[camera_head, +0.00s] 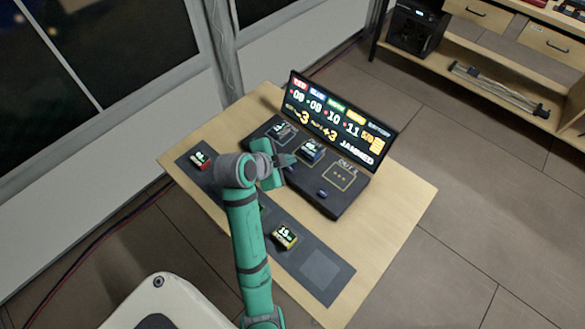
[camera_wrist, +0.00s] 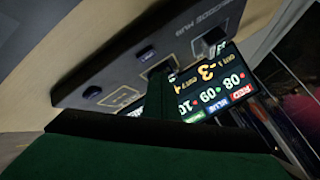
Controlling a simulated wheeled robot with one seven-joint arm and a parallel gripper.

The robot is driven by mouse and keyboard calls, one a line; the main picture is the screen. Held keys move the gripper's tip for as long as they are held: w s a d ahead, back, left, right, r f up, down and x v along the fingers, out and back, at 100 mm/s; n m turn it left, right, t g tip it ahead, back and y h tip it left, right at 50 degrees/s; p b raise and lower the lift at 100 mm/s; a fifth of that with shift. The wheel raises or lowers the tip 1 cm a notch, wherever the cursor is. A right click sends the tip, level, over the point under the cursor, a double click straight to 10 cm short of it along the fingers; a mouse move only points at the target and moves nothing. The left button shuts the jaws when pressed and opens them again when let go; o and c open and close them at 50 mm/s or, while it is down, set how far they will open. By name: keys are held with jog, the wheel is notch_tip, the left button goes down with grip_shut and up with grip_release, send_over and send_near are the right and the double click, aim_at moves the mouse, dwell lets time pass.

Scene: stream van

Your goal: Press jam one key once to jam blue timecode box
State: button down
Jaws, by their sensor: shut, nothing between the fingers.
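A dark timecode hub (camera_head: 318,198) sits on the table. A box with a blue edge (camera_head: 312,152) stands in its middle place. My gripper (camera_head: 291,160) is shut and empty, close over the hub in front of that box. In the wrist view my dark green fingers (camera_wrist: 158,98) cover part of the middle place. One key (camera_wrist: 145,52) lies in front of the middle place, apart from the fingers in the picture. A second key (camera_head: 322,194) lies in front of the empty outlined OUT 2 place (camera_head: 342,177). Key labels are not readable; contact with a key cannot be told.
A tilted screen (camera_head: 338,122) behind the hub shows coloured numbers and the word JAMMED. Another box (camera_head: 281,131) stands at the hub's left. A red box (camera_head: 200,160) and a yellow box (camera_head: 285,236) sit on the front mat (camera_head: 320,270). The table's right side is clear.

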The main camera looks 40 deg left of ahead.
notch_tip(320, 180, up, 2)
jog(key=shift+w+d+r, duration=0.1)
jog(key=shift+r, duration=0.05)
jog(key=shift+s+a+r, duration=0.3)
jog(key=shift+s+r, duration=0.05)
jog(key=shift+r, duration=0.05)
jog(key=shift+w+d, duration=0.15)
